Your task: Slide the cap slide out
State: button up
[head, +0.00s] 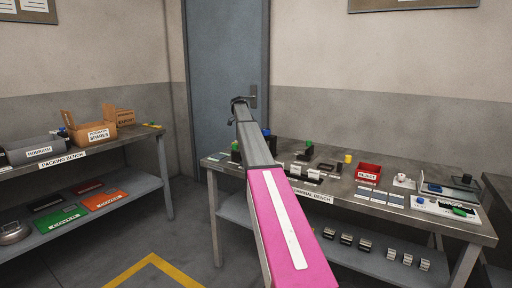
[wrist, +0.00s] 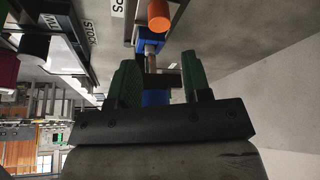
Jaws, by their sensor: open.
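In the wrist view my gripper (wrist: 161,80) is open, its two green fingers apart with no object visibly clamped. A blue part (wrist: 152,45) with a metal stem (wrist: 150,62) lies ahead of and between the fingers; contact cannot be told. An orange cylinder (wrist: 158,15) is at its upper end. I cannot tell for certain which part is the cap slide. In the head view my pink arm reaches over the terminal bench (head: 330,190) and hides part of it; the gripper itself is not clearly visible there.
The terminal bench holds a red reject bin (head: 368,173), a yellow cylinder (head: 348,158) and a white panel (head: 445,207). The packing bench (head: 90,148) with cardboard boxes (head: 90,134) stands left. Floor between the benches is clear.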

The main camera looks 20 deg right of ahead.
jog(key=x, duration=1)
jog(key=shift+f, duration=0.25)
